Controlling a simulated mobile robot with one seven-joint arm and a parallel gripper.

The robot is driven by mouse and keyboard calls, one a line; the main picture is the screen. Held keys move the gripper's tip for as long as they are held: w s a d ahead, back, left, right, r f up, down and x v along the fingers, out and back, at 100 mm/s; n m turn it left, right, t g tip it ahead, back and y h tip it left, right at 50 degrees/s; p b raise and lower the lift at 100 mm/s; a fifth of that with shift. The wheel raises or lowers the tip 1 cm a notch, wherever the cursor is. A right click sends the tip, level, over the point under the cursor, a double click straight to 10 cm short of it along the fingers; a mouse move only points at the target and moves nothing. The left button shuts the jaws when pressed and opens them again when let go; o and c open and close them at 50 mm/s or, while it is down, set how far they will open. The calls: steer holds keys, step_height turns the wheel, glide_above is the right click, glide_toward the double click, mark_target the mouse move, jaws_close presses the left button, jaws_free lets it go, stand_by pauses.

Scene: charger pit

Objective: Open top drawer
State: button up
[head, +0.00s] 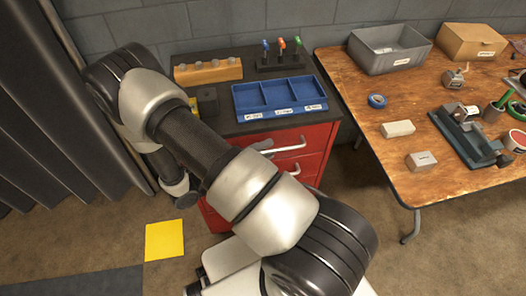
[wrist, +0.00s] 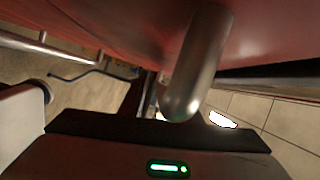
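The red drawer cabinet (head: 322,140) stands left of the wooden table in the head view, partly hidden by my arm. Its top drawer has a pale bar handle (head: 288,148), and the drawer front looks flush with the cabinet. In the wrist view the red front (wrist: 110,25) fills the top, and a rounded metal handle (wrist: 197,70) is very close, just beyond my gripper (wrist: 165,140). My gripper's dark body with a green light shows along the bottom. Its fingertips are not clear, and I cannot tell whether it touches the handle. My arm mostly hides it in the head view.
A blue divided tray (head: 240,102), a wooden block with holes (head: 208,70) and a screwdriver rack (head: 281,62) stand on the cabinet top. The wooden table (head: 375,115) is close on the right. A dark corrugated panel (head: 40,110) stands at left. A yellow square (head: 165,240) lies on the floor.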

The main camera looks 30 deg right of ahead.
steer(key=shift+c, duration=0.2)
jaws_close()
steer(key=s+a+p, duration=0.1)
steer(key=s+a, duration=0.2)
steer(key=s, duration=0.8)
steer(key=s+a+p, duration=0.1)
steer(key=s+a, duration=0.2)
steer(key=s, duration=0.8)
steer(key=shift+s+a, duration=0.25)
steer(key=shift+o, duration=0.2)
jaws_free()
steer(key=s+a+r+p, duration=0.1)
steer(key=a, duration=1.6)
steer(key=shift+s+a+r, duration=0.15)
steer(key=shift+s, duration=0.25)
